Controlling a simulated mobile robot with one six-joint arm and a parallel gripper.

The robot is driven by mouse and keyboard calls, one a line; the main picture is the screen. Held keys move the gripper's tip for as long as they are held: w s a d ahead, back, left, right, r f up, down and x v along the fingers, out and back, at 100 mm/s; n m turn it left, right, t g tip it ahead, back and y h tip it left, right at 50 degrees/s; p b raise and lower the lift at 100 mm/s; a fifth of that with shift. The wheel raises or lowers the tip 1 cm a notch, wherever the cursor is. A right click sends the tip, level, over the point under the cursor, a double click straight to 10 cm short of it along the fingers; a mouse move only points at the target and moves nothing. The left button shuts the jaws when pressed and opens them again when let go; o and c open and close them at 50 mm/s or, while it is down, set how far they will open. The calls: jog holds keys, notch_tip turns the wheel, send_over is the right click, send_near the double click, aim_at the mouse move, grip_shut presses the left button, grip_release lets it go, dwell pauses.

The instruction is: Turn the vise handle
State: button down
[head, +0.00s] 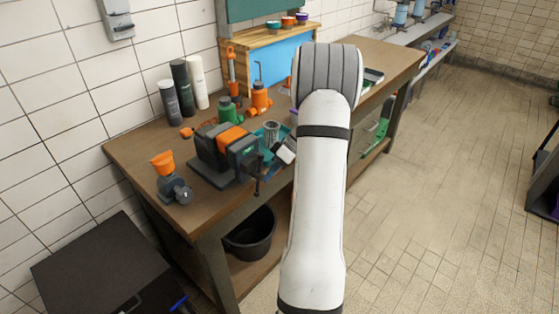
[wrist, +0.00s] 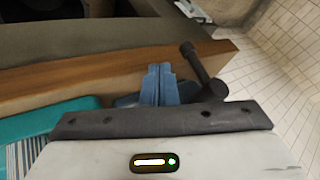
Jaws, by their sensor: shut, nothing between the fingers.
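The vise (head: 212,153), dark with an orange block, stands near the front edge of the wooden workbench. Its dark handle (head: 257,182) hangs at the vise's right front end. In the wrist view a dark bar with a knobbed end, which looks like the handle (wrist: 200,68), rises just right of my fingers. My gripper (wrist: 160,78) has its two blue-grey fingers together, with nothing visible between them. The handle is beside the fingers, not between them; whether they touch I cannot tell. In the head view my gripper is partly hidden by my arm, right of the vise.
The workbench (head: 130,150) carries an orange-topped device (head: 165,172), green and orange bottles (head: 229,112), spray cans (head: 183,88) and a metal cup (head: 271,131). A teal tray (wrist: 50,125) lies near my gripper. A black bucket (head: 250,235) sits below.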

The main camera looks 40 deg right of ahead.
aim_at(256, 174)
jog(key=shift+s+a+r, duration=0.15)
jog(key=shift+s+a, duration=0.1)
jog(key=shift+a, duration=0.3)
jog(key=shift+s+a+r, duration=0.15)
jog(key=shift+s+a, duration=0.1)
jog(key=shift+a, duration=0.3)
jog(key=shift+s+a+y+b, duration=0.2)
jog(key=shift+a+y+b, duration=0.3)
jog(key=shift+b, duration=0.2)
jog(key=shift+d, duration=0.1)
